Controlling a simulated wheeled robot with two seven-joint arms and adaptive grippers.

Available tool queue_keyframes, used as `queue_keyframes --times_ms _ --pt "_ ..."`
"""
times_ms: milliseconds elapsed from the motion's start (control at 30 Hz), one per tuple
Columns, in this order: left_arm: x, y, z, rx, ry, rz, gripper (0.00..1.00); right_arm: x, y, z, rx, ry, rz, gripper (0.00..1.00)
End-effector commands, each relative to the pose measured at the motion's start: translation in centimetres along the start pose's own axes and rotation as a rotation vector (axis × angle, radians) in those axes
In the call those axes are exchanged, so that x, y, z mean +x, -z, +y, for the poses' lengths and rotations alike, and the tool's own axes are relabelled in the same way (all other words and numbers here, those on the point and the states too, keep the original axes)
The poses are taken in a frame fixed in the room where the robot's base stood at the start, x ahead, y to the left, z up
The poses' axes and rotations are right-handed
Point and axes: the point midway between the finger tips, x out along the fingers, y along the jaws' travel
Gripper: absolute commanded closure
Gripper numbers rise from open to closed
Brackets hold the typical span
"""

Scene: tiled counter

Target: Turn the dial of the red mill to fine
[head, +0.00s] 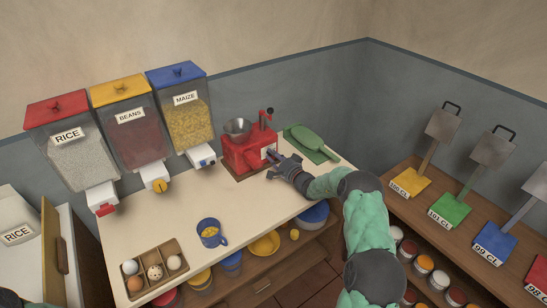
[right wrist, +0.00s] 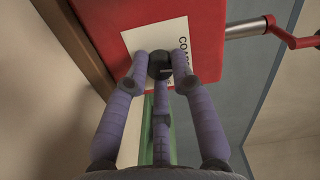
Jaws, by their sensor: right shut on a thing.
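The red mill (head: 234,158) stands at the back right of the counter, with a metal hopper on top and a crank at its right. Its front carries a white card; in the right wrist view the card (right wrist: 139,42) shows partly covered letters starting "COA". The small black dial (right wrist: 160,65) sits on this card. My right gripper (head: 274,160) is at the mill's front, its fingers closed around the dial from both sides. The dial's setting and the rest of the lettering are hidden. My left gripper is not identifiable in the head view.
Rice, beans and maize dispensers (head: 185,112) line the wall at left. A blue mug (head: 211,233) and an egg box (head: 158,287) stand nearer. The middle counter is clear.

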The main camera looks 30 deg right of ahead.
Motion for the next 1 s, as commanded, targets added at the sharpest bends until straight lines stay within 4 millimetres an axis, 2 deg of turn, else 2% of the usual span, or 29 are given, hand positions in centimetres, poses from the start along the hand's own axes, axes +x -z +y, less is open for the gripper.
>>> queue_keyframes --times_ms 433,1000 --pt "1.1 0.0 -0.4 0.0 0.0 0.0 0.6 0.0 -0.5 0.2 0.406 0.014 0.003 1.0" --pt "1.1 0.0 -0.4 0.0 0.0 0.0 0.6 0.0 -0.5 0.1 0.946 0.034 0.014 1.0"
